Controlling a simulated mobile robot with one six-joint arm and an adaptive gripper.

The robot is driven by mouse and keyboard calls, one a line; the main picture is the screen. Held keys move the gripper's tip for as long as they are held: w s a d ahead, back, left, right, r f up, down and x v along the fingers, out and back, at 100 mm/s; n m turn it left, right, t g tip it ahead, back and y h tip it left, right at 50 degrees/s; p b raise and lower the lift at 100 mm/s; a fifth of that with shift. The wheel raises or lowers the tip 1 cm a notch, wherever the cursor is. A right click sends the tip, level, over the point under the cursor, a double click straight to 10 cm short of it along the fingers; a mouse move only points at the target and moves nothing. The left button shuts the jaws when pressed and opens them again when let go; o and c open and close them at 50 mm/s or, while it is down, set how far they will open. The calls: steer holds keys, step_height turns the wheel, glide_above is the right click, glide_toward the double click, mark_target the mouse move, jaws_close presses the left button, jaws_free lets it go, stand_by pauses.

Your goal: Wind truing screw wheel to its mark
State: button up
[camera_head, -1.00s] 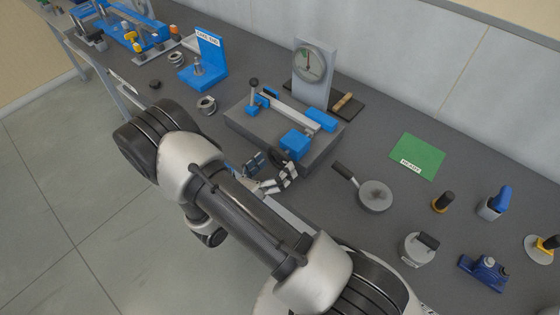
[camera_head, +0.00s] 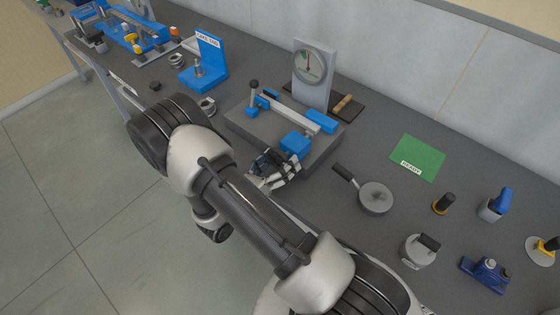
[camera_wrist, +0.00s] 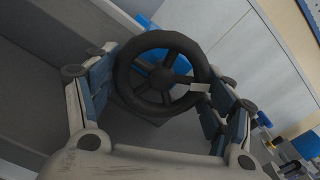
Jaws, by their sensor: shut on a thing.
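The truing screw wheel is a black spoked handwheel (camera_wrist: 167,76), facing me in the wrist view. A small pale tab (camera_wrist: 200,87) shows at its right rim; any writing on it is unreadable. My gripper (camera_wrist: 160,92) is shut on the wheel, with one finger at its left rim and one at its right. In the head view my gripper (camera_head: 275,165) is at the near side of the grey fixture (camera_head: 245,126), beside a blue block (camera_head: 296,143), and mostly hides the wheel. A dial gauge (camera_head: 310,66) stands behind the fixture; its needle points roughly upward.
A round grey pan-like tool (camera_head: 375,198) with a dark handle lies right of the fixture. Behind it is a green READY mat (camera_head: 417,157). Several handled tools stand farther right. A blue angled stand (camera_head: 207,62) and grey rings are to the left.

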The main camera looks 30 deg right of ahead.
steer(key=c, duration=0.3)
steer(key=m+b, duration=0.1)
steer(key=m, duration=0.3)
steer(key=shift+w+m, duration=0.1)
steer(key=shift+m, duration=0.3)
steer(key=o, duration=1.1)
steer(key=shift+a, duration=0.1)
steer(key=v, duration=1.2)
